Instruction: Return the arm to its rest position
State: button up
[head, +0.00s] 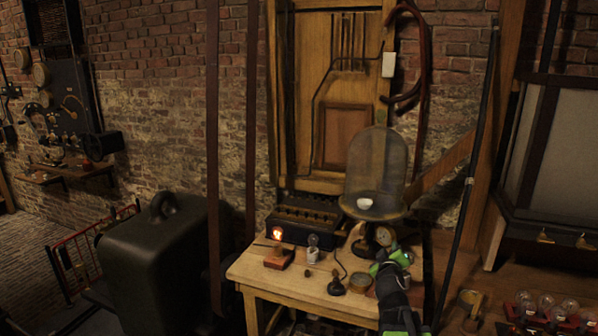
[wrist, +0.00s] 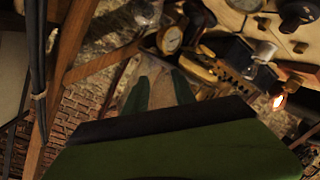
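My gripper (head: 384,262) is at the right side of the wooden table in the head view, with my dark and green arm rising from below. In the wrist view two green fingers (wrist: 160,90) stand apart with a gap between them, and I see nothing held. In the head view, the gripper is just below a glass bell jar (head: 377,160) on a dark base and beside a round dial (head: 382,236). The dial also shows in the wrist view (wrist: 172,39), close beyond the fingers. My arm hides part of the table's right end.
The wooden table (head: 310,292) bears a glowing bulb (head: 277,234), a clear bulb (head: 313,241), a small black-based item (head: 336,287) and a dark slotted box (head: 303,217). A dark pole (head: 470,180) stands close on the right. Several bulbs (head: 546,305) sit at lower right.

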jog(key=s+a+f+m+g+y, duration=0.1)
jog(key=s+a+f+m+g, duration=0.45)
jog(key=f, duration=0.65)
jog(key=s+a+f+g+y, duration=0.1)
jog(key=s+a+f+g, duration=0.1)
jog(key=s, duration=0.4)
jog(key=s+a+f+g+y, duration=0.1)
jog(key=s+a+f+g, duration=0.1)
jog(key=s, duration=0.4)
jog(key=s+a+f+g+y, duration=0.1)
jog(key=s+a+f+g, duration=0.2)
jog(key=s+a+g, duration=0.1)
jog(key=s+g, duration=0.1)
jog(key=s, duration=0.1)
jog(key=shift+s+a+y, duration=0.3)
jog(key=shift+s+y, duration=0.05)
jog(key=shift+y, duration=0.05)
jog(key=shift+g, duration=0.25)
jog(key=shift+d, duration=0.1)
